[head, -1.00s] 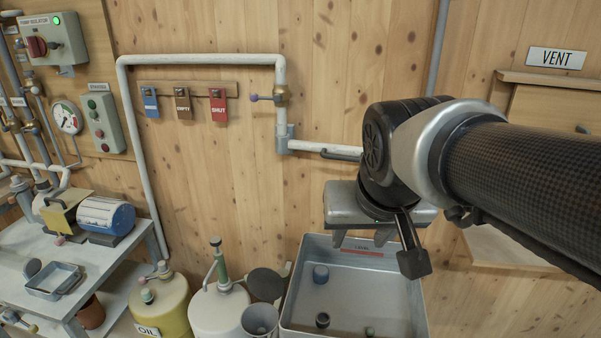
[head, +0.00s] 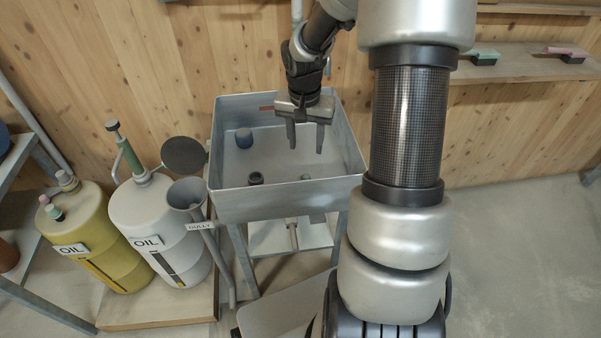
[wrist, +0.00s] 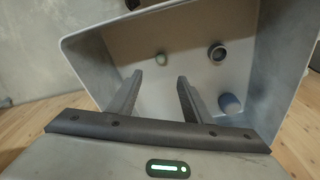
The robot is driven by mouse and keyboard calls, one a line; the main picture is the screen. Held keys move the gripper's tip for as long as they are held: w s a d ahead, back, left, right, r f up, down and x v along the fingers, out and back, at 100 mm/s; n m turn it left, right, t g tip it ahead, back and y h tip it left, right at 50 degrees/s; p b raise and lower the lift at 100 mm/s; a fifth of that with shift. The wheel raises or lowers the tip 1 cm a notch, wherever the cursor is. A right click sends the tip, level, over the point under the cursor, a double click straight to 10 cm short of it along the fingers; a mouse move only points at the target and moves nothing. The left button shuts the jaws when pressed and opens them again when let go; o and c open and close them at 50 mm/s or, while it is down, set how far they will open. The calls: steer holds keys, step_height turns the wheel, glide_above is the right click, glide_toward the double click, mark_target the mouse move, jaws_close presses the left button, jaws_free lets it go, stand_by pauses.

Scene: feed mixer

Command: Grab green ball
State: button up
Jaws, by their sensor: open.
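In the tank are a blue cylinder (head: 244,138) and a dark ring-shaped cup (head: 256,178). The tank's walls stand around the gripper. To the left are a funnel (head: 187,195), a white oil can (head: 160,225) and a yellow oil can (head: 90,240).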

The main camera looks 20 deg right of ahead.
steer(key=b, duration=0.2)
glide_above(306, 176)
steer(key=f, duration=0.6)
steer(key=s+f, duration=0.1)
steer(key=f, duration=0.2)
steer(key=shift+a, duration=0.25)
steer(key=shift+w+d+f+b, duration=0.1)
steer(key=shift+w+f+b, duration=0.2)
steer(key=shift+f, duration=0.7)
steer(key=shift+w+d+f+b, duration=0.1)
steer(key=shift+f+b, duration=0.25)
steer(key=shift+f, duration=0.7)
steer(key=shift+w+f+b, duration=0.15)
steer(key=shift+f+b, duration=0.2)
steer(key=shift+f, duration=0.65)
steer(key=c, duration=1.1)
